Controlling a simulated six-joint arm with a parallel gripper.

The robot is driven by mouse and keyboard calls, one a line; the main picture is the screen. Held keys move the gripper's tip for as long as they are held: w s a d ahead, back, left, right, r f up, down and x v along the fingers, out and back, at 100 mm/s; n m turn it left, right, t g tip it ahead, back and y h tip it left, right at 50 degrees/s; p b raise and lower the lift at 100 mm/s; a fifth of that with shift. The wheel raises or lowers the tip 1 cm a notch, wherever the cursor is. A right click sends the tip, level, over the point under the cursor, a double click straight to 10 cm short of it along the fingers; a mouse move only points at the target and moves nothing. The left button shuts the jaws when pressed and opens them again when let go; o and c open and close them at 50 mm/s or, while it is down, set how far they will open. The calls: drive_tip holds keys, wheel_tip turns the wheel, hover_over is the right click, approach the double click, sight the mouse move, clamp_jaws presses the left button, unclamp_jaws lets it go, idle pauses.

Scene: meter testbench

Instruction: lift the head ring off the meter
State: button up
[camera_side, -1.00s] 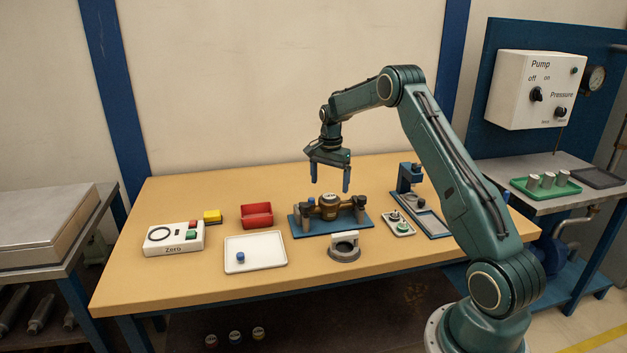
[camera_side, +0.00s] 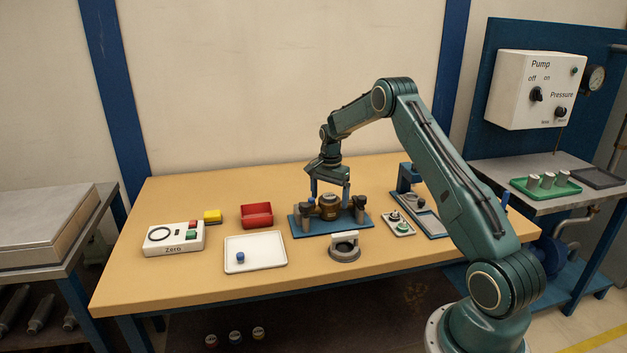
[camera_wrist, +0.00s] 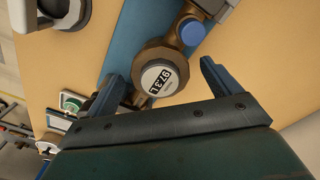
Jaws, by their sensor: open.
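The brass meter (camera_side: 329,213) stands upright on a blue base plate (camera_side: 300,233) near the middle of the bench. Its head ring (camera_wrist: 142,58) is the brass faceted rim around the pale round dial (camera_wrist: 159,78). My gripper (camera_side: 330,194) points down over the meter, with its two blue fingers apart. In the wrist view one finger (camera_wrist: 111,90) is left of the head and the other (camera_wrist: 214,75) is right of it, with gaps showing. The fingers look empty. How far they reach below the ring I cannot tell.
A grey round fixture (camera_side: 345,254) stands in front of the meter. A red bin (camera_side: 257,222) and a white tray (camera_side: 270,263) are to the left. A small tray (camera_side: 398,229) and a blue press stand (camera_side: 409,178) are to the right. Dark posts flank the meter.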

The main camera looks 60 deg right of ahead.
drive_tip(key=shift+c, duration=0.4)
drive_tip(key=c, duration=1)
drive_tip(key=shift+r, duration=0.15)
wheel_tip(320, 180, up, 20)
drive_tip(key=shift+a+f, duration=0.1)
drive_tip(key=shift+f, duration=0.1)
idle(0.5)
